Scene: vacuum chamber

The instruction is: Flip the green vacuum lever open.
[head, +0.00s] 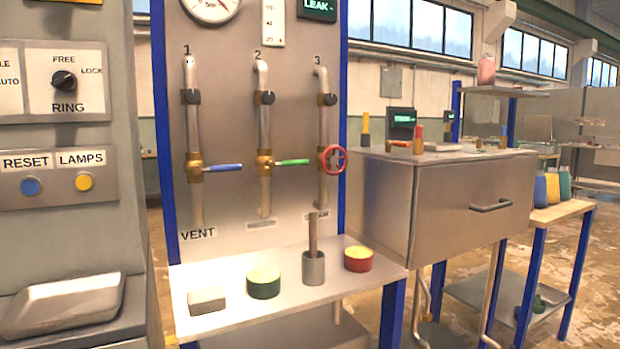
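The green lever (292,162) is on the brass valve (265,162) of pipe 2, the middle pipe on the upright metal panel (228,120). It points right, roughly level and across the upright pipe. The label below that pipe is too small to read. My gripper is not in view.
A blue lever (224,168) on pipe 1 also points right, above the label VENT. A red handwheel (333,160) is on pipe 3, close right of the green lever. The shelf (235,318) below holds a pale block (207,300), two round tins and a grey cup (314,268) with an upright rod.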

